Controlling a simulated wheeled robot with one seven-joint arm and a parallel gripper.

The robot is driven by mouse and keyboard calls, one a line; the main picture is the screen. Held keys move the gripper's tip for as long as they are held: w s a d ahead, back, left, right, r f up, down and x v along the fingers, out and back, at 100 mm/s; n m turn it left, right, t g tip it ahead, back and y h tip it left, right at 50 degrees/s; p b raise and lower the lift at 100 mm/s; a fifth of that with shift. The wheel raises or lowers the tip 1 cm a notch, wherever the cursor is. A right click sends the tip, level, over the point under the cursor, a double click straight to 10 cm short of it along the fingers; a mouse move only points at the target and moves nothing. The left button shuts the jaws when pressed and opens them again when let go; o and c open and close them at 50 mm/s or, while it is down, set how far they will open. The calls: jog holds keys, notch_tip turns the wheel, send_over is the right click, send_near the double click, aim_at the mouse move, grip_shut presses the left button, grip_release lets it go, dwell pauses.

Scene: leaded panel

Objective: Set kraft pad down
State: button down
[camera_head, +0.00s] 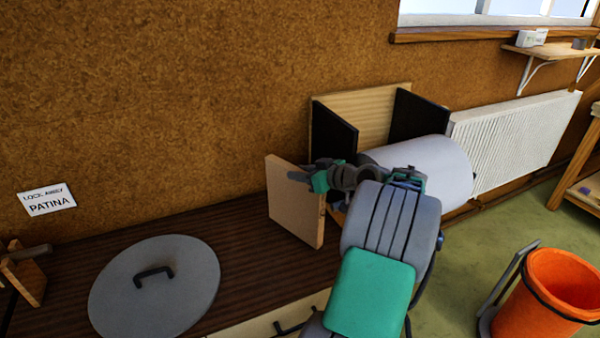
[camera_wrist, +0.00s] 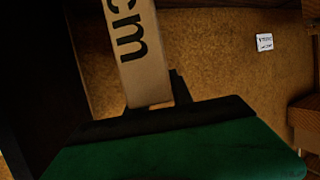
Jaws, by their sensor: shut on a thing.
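The kraft pad (camera_head: 293,202) is a tan, flat, square block. It stands on edge, tilted, over the right part of the dark ribbed bench top. My gripper (camera_head: 318,179) is shut on its upper right side in the head view. In the wrist view the pad (camera_wrist: 137,60) shows as a tan strip with dark "cm" lettering, between the dark jaws of my gripper (camera_wrist: 150,108). I cannot tell whether its lower edge touches the bench top.
A grey round lid (camera_head: 155,290) with a dark handle lies on the dark ribbed bench top (camera_head: 245,263). A wooden holder with black dividers (camera_head: 336,130) and a large grey-white roll (camera_head: 425,160) stand behind my arm. An orange bucket (camera_head: 555,295) is at right.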

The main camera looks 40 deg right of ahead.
jog(key=c, duration=1.6)
grip_release()
jog(key=shift+f, duration=0.2)
jog(key=o, duration=0.5)
jog(key=shift+r, duration=0.15)
jog(key=shift+s+r, duration=0.15)
jog(key=b+v, duration=0.1)
jog(key=v, duration=1)
jog(key=shift+s+r, duration=0.1)
jog(key=shift+s, duration=0.25)
